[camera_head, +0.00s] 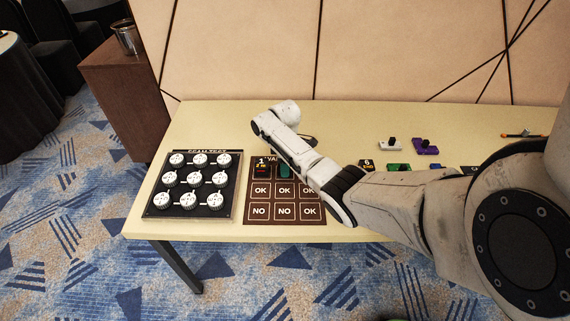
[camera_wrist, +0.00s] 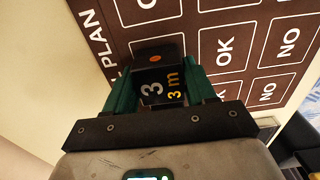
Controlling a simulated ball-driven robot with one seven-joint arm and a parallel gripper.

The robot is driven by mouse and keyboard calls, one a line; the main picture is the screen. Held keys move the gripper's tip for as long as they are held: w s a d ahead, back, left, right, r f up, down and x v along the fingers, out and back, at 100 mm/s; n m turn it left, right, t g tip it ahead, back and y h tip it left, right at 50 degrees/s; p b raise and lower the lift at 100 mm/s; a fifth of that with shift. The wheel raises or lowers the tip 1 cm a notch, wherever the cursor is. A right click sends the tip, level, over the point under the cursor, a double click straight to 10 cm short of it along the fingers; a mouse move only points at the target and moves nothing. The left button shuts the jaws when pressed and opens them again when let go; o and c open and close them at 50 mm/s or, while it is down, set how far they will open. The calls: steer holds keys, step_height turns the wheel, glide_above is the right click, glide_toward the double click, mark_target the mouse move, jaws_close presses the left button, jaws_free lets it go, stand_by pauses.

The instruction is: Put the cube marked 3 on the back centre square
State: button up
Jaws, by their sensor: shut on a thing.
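The black cube marked 3 (camera_wrist: 160,85), with "3 m" in gold beside the number, sits between the green fingers of my gripper (camera_wrist: 165,92). The gripper is shut on it. In the head view a green finger (camera_head: 284,171) shows over that square; the cube itself is hidden there. The black cube marked 1 (camera_head: 262,165) stands on the back left square.
A black panel with white knobs (camera_head: 160,210) lies left of the board. Right of my arm are a cube marked 6 (camera_head: 367,165), a white block (camera_head: 390,144), a purple block (camera_head: 426,147) and a green block (camera_head: 398,167).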

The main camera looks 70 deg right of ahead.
steer(key=shift+f, duration=0.2)
steer(key=o, duration=1.1)
steer(key=shift+c, duration=0.2)
steer(key=shift+r, duration=0.15)
